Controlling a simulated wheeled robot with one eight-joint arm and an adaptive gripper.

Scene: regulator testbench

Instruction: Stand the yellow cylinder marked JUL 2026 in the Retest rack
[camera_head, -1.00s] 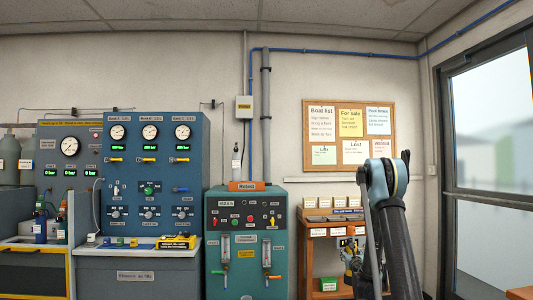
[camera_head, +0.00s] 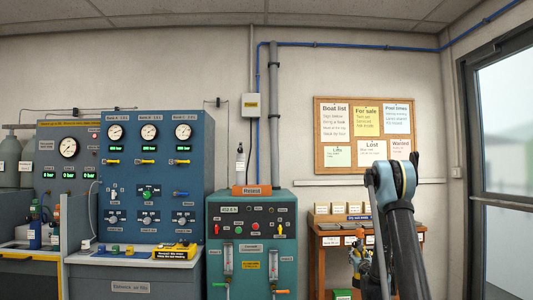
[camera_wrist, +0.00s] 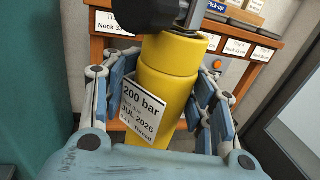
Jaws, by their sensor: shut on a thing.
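A yellow cylinder (camera_wrist: 170,75) fills the middle of the wrist view, with a dark valve (camera_wrist: 165,14) at its top. Its white tag (camera_wrist: 143,112) reads 200 bar and JUL 2026. My gripper (camera_wrist: 160,100) is shut around the cylinder, its blue-grey linked fingers on both sides. The cylinder's lower end is hidden. In the head view my arm hides much of the gripper area.
A wooden shelf unit (camera_head: 318,262) with labelled bays stands right of the green cabinet; its labelled edge (camera_wrist: 105,22) shows behind the cylinder. A blue gauge panel (camera_head: 150,205) with a bench is at the left. A glazed door (camera_head: 508,170) is at the right.

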